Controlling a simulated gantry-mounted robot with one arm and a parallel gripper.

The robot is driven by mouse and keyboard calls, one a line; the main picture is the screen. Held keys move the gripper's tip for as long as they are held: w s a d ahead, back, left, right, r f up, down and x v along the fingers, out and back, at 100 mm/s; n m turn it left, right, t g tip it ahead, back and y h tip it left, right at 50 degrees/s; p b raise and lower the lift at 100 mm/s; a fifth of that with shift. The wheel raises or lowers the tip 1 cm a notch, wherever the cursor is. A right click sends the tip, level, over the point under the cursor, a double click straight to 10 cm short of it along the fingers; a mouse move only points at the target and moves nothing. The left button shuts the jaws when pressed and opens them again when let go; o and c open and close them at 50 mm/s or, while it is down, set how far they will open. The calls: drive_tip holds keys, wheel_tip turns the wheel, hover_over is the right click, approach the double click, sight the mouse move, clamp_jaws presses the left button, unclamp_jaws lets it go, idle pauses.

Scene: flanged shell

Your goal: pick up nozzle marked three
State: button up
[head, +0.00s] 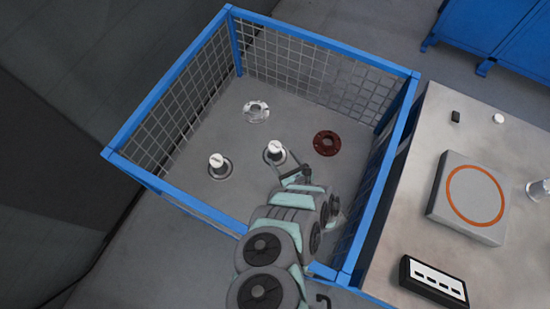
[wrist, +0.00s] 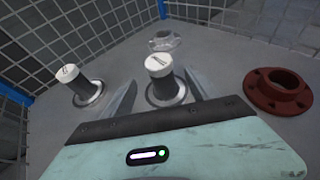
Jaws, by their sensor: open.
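Two nozzles with white caps stand upright on flanged bases inside the blue mesh crate. One nozzle (head: 275,151) is by my gripper (head: 291,172). In the wrist view this nozzle (wrist: 159,67) stands between and just beyond the two open fingers of my gripper (wrist: 160,96), with a gap on each side. Its cap carries dark strokes too small to count surely. The other nozzle (head: 217,161) stands to the left; it also shows at the left of the wrist view (wrist: 72,80), with a dark mark on its cap that I cannot read. My gripper holds nothing.
The blue mesh crate (head: 160,88) walls in the area. A red-brown flange (head: 327,143) lies right of the nozzles, and a clear or silvery flange (head: 256,111) lies behind. A table (head: 413,205) with a grey block (head: 468,197) stands right of the crate.

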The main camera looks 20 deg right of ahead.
sight(278, 152)
drive_tip(key=b+x, duration=0.6)
drive_tip(key=x, duration=0.1)
drive_tip(key=shift+w+f, duration=0.25)
drive_tip(key=shift+w, duration=0.1)
drive_tip(key=shift+c, duration=0.4)
drive_tip(key=shift+r, duration=0.1)
clamp_jaws()
